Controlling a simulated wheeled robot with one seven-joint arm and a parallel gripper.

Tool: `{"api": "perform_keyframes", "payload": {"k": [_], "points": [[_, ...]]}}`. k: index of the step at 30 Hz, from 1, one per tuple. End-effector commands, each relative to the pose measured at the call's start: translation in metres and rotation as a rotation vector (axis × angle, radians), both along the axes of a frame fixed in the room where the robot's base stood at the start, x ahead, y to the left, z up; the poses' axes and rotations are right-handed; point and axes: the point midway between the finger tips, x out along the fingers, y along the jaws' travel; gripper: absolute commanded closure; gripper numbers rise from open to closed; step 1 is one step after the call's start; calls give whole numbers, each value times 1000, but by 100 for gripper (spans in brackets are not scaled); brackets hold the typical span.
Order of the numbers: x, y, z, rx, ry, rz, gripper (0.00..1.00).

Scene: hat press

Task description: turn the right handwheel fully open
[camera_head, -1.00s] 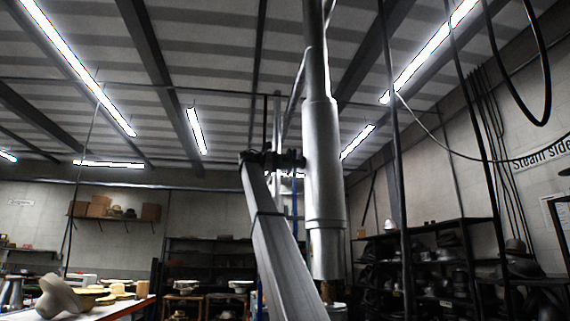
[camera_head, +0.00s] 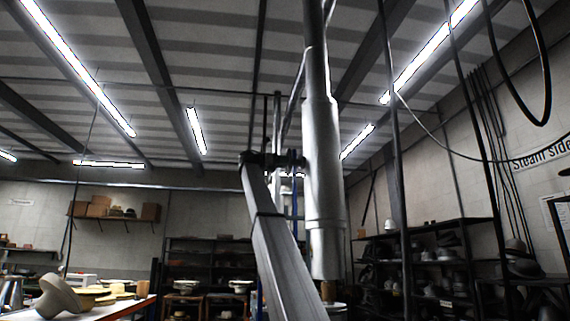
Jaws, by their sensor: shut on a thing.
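The right handwheel does not show in the head view. My gripper does not show either, so what it holds is hidden from me. A large grey vertical cylinder (camera_head: 323,170) hangs in the middle of the view. A long grey slanted beam (camera_head: 275,245) runs from a dark joint beside it down to the bottom edge. I cannot tell for sure whether these belong to the press or to me.
At lower left a table (camera_head: 125,307) bears pale blocks and a grey mushroom-shaped piece (camera_head: 58,297). Dark shelves (camera_head: 440,265) with hats or blocks stand at right. Black hoses (camera_head: 541,80) hang at upper right, near a wall sign reading "Steam side" (camera_head: 541,150).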

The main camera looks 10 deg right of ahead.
Motion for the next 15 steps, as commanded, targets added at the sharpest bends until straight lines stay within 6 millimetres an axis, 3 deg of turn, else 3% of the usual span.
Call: {"api": "perform_keyframes", "payload": {"k": [15], "points": [[-1, 1, -2, 4, 468, -1, 80]]}}
